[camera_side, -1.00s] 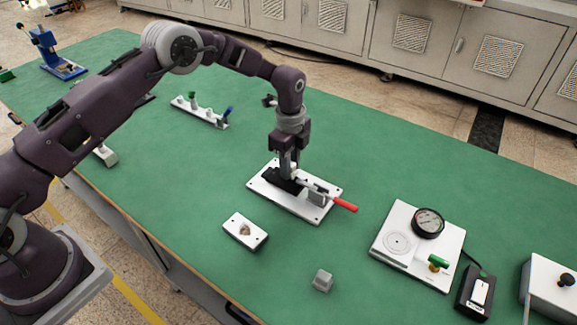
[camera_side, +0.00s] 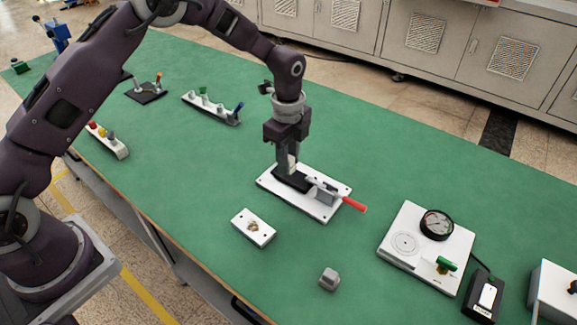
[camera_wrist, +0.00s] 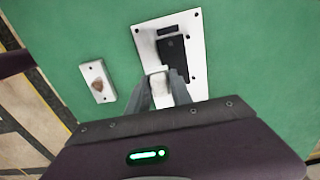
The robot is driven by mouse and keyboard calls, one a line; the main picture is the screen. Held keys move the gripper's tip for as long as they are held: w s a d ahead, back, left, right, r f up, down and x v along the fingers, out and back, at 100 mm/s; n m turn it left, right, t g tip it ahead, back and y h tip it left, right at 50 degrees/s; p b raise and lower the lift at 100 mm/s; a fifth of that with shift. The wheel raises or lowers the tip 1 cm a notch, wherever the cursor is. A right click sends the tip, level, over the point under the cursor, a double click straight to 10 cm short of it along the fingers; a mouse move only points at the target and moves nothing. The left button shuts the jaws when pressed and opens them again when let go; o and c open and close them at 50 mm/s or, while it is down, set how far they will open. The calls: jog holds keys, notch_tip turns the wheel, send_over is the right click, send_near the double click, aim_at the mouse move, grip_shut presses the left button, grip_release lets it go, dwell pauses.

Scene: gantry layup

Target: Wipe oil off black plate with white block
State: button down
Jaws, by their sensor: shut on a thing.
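The black plate (camera_side: 293,181) lies on a white base plate with corner holes (camera_side: 322,212); in the wrist view the black plate (camera_wrist: 174,52) is partly hidden by my gripper. My gripper (camera_side: 288,163) points down at the left end of the black plate. In the wrist view its fingers (camera_wrist: 160,88) are shut on the white block (camera_wrist: 158,82). The block is low at the black plate's edge; I cannot tell whether it touches. No oil can be made out on the plate's visible part.
A clamp with a red handle (camera_side: 354,204) sits on the right of the base plate. A small white plate with a brown spot (camera_side: 254,227) lies in front. A grey block (camera_side: 329,279) and a gauge board (camera_side: 427,247) stand right. Green table between is clear.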

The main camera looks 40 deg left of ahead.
jog(key=shift+r, duration=1.55)
